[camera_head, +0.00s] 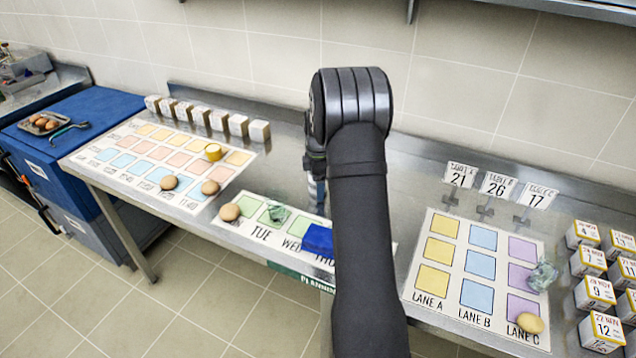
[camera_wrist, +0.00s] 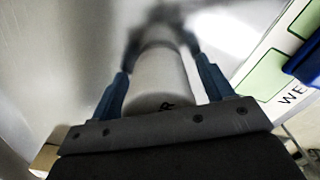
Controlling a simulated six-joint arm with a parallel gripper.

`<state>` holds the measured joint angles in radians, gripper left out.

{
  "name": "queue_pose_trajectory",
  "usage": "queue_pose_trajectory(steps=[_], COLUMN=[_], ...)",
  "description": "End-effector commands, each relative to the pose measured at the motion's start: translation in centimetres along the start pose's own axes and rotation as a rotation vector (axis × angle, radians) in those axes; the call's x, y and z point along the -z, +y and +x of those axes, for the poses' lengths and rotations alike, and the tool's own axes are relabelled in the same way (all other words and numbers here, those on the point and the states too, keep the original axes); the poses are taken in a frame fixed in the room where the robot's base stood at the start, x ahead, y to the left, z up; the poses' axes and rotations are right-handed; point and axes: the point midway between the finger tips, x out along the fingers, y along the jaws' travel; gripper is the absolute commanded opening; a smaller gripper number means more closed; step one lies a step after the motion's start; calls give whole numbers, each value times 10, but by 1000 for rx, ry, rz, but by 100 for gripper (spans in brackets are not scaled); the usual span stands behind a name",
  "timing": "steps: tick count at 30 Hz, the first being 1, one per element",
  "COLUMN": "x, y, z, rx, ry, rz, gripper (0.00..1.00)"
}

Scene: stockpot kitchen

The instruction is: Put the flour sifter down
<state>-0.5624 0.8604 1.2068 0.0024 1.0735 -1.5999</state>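The flour sifter (camera_wrist: 162,80) is a pale grey-white cylinder in the wrist view, with a dark letter on its near end. It stretches away from me, and its far end is blurred against the metal table. My gripper (camera_wrist: 160,72) has its two blue fingers along both sides of the cylinder, seemingly touching it. In the head view my gripper (camera_head: 315,185) is mostly hidden behind my arm, over the middle of the steel table (camera_head: 405,165). The sifter is largely hidden there, and I cannot tell whether it touches the table.
A planner mat (camera_head: 265,240) with a blue block (camera_head: 318,240) lies at the front. A large calendar mat (camera_head: 120,185) is at left, with white blocks (camera_head: 198,117) behind it. A lane mat (camera_head: 420,305), table signs (camera_head: 497,184) and dated boxes (camera_head: 592,294) are at right.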

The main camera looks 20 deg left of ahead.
Motion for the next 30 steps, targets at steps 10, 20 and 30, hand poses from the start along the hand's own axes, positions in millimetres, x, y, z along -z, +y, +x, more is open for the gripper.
queue_pose_trajectory(steps=[10, 20, 30], x=[0, 0, 0], y=[1, 1, 0], z=[-11, -79, -121], rx=[-2, -4, -1], ry=[0, 0, 0], rz=[0, 0, 0], gripper=[73, 73, 73])
